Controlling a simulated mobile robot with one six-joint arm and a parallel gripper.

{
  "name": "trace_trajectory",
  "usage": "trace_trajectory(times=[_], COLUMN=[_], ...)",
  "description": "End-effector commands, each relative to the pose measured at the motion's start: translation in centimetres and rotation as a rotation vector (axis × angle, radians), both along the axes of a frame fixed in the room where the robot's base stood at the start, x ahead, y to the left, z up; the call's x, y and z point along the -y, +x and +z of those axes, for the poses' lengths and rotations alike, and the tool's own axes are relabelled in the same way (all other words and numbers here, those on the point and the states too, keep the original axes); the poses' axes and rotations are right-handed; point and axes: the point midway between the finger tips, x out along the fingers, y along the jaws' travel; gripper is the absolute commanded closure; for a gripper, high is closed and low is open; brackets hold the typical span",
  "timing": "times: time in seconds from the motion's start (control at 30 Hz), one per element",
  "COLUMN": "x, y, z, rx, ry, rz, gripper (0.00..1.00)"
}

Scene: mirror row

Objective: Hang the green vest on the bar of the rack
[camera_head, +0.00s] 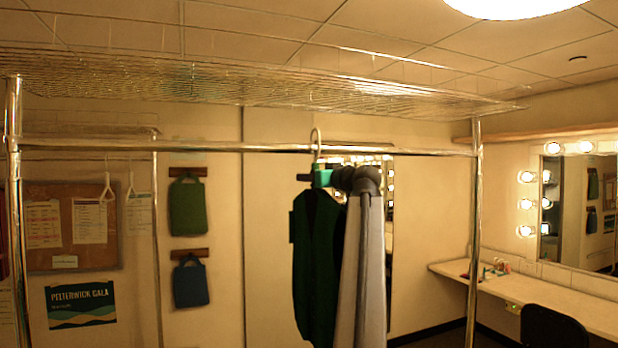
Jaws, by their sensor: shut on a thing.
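The dark green vest (316,265) hangs upright from a hanger in the middle of the head view. The hanger's pale hook (316,138) rises across the rack's bar (225,147), its top a little above the bar. I cannot tell whether the hook is over the bar or only in front of it. My gripper (317,178) is shut on the hanger just below the hook, above the vest's shoulders. My arm comes up on the right of the vest and hides part of its right edge. The metal rack (476,220) spans the view.
A wire shelf (260,85) lies above the bar, with limited height between. The bar looks bare either side of the hook. Pale empty hangers (107,188) show at left. A green bag (187,207) and blue bag (190,284) hang behind. A counter (560,298) and dark chair (552,328) stand right.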

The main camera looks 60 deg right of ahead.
Motion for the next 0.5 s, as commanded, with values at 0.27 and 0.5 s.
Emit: trace_trajectory(times=[0.27,0.5], x=[0.9,1.1], y=[1.2,1.6], z=[0.3,-1.0], rx=[0.001,0.001], ry=[-0.002,-0.002], rz=[0.000,0.000], gripper=[1.00,1.00])
